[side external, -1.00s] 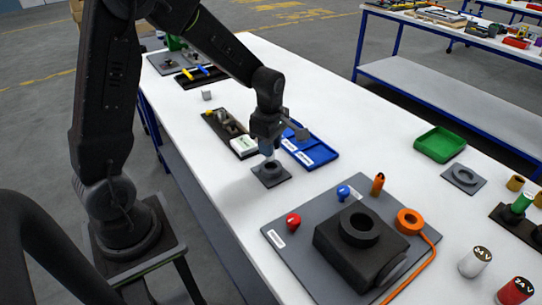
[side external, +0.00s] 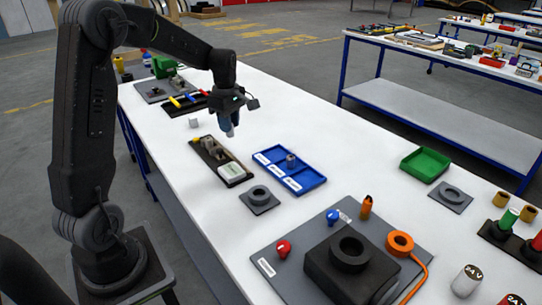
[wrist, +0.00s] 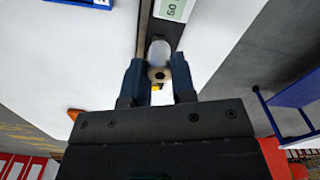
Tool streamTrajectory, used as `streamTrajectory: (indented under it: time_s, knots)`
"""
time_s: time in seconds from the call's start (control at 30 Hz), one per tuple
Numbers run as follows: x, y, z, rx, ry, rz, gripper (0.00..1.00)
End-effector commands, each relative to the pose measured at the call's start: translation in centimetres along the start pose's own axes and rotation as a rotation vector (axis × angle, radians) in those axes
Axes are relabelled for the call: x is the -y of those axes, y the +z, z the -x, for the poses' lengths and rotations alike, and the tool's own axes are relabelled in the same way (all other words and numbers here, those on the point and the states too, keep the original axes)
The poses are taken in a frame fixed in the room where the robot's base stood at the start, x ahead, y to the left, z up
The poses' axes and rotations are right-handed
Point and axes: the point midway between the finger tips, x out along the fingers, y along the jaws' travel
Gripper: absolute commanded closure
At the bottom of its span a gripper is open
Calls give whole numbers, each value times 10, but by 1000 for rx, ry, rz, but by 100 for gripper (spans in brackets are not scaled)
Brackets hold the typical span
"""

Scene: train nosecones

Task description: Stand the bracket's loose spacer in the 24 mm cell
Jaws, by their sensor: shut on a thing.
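My gripper (side external: 229,131) is above the table, behind the dark tray. The dark tray (side external: 240,181) holds a grey bracket-like part (side external: 224,160) and a white labelled block (side external: 230,171).
A dark pad with a ring (side external: 260,196) lies in front of the trays. A grey board with a black block (side external: 340,272), knobs and an orange ring stands at the front. Open white table lies right of the blue tray.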

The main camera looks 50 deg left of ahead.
Motion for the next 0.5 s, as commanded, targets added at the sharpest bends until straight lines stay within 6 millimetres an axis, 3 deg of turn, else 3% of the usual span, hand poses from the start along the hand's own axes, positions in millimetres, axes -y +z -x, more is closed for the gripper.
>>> streamTrajectory:
  time_s: [0.03,0.2,0.5]
  knots:
    - [-16,-6,-2,0,-2,2,99]
    - [-55,-19,-5,1,-2,1,99]
    - [-84,-22,-13,1,-2,-2,99]
